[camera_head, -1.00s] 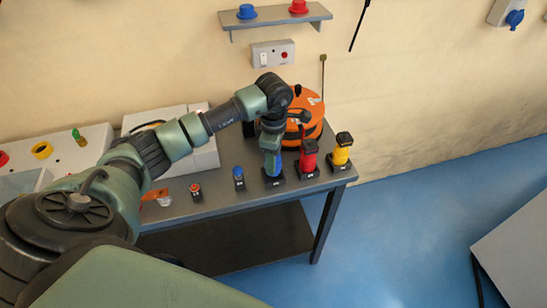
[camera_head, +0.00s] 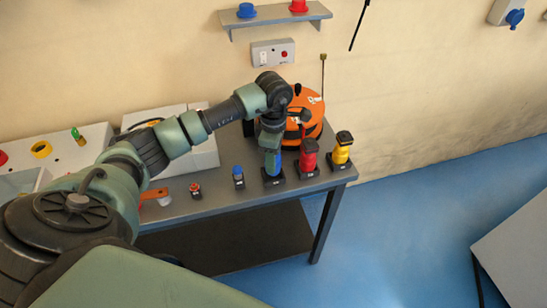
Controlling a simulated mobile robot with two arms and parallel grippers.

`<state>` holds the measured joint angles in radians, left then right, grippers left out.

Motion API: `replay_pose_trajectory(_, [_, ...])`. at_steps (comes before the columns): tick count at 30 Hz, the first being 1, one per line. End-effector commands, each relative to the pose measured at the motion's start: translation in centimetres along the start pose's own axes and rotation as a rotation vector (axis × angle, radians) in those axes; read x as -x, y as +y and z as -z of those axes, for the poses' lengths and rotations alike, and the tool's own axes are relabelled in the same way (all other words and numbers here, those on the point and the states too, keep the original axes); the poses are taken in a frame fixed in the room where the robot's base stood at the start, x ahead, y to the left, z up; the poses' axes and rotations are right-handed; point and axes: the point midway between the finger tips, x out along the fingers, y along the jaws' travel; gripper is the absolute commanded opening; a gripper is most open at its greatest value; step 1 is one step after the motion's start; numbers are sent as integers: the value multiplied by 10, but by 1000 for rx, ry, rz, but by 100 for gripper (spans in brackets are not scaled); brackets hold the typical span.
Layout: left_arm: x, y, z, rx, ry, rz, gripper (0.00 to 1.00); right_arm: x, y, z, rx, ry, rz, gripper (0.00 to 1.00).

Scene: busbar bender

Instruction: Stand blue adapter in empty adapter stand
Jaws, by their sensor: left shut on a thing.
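The blue adapter (camera_head: 272,163) is upright at the front right of the grey table (camera_head: 225,203). It is at a black adapter stand (camera_head: 273,179), the leftmost of a row of three. My left gripper (camera_head: 271,150) points down from above and is shut on the blue adapter's upper part, hiding its top. The adapter's lower end is at the stand; whether it is fully seated I cannot tell. My right gripper is out of view.
Close to the right stand a red adapter (camera_head: 309,159) and a yellow adapter (camera_head: 342,150) in their stands. An orange reel (camera_head: 314,104) is behind. Small blue (camera_head: 238,176) and red-topped (camera_head: 195,190) pieces stand to the left.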

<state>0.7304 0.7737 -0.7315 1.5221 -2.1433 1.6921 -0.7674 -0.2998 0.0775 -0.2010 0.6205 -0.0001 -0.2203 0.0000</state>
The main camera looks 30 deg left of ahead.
Motion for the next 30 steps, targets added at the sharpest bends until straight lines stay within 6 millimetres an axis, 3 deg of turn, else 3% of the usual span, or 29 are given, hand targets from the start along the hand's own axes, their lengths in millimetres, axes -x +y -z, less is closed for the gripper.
replay_pose_trajectory(30, [0, 0, 0, 1, 0, -1, 0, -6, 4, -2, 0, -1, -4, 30])
